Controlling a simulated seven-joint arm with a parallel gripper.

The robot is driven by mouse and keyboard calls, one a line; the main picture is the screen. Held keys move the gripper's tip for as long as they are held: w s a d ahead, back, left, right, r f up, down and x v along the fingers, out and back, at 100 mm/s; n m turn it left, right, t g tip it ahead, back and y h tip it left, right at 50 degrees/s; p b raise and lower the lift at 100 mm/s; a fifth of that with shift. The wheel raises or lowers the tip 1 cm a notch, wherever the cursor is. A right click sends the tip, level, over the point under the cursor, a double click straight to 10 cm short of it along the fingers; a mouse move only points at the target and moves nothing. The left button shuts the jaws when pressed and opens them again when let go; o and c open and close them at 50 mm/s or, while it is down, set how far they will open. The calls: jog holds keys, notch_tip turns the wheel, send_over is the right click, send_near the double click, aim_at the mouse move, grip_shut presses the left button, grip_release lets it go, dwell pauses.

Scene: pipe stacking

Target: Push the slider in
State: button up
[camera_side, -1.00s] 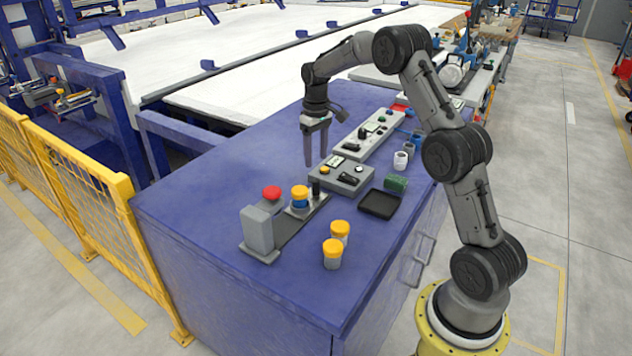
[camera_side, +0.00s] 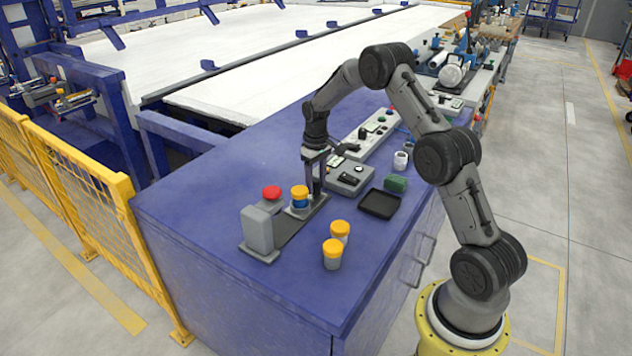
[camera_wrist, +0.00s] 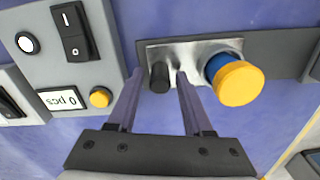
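The slider is a small silver plate (camera_side: 300,212) on a dark grey rail (camera_side: 287,237). It carries a blue pipe piece with a yellow cap (camera_side: 300,195) and an upright black handle (camera_wrist: 160,82). In the wrist view the plate (camera_wrist: 190,52) sits at the top centre, with the capped piece (camera_wrist: 238,82) to the right of the handle. My gripper (camera_side: 316,190) is down at the slider's far end. Its fingers (camera_wrist: 160,76) are apart, one on each side of the handle; contact cannot be told. The handle is mostly hidden by the fingers in the side view.
A grey block (camera_side: 258,230) with a red button (camera_side: 271,192) stands at the rail's near end. Two yellow-capped cups (camera_side: 336,244) stand to the right. A control box (camera_side: 350,177), black tray (camera_side: 379,204) and green block (camera_side: 396,184) lie close to my gripper. The tabletop's left is clear.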

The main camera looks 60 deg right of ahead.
grip_shut()
dwell(1.2)
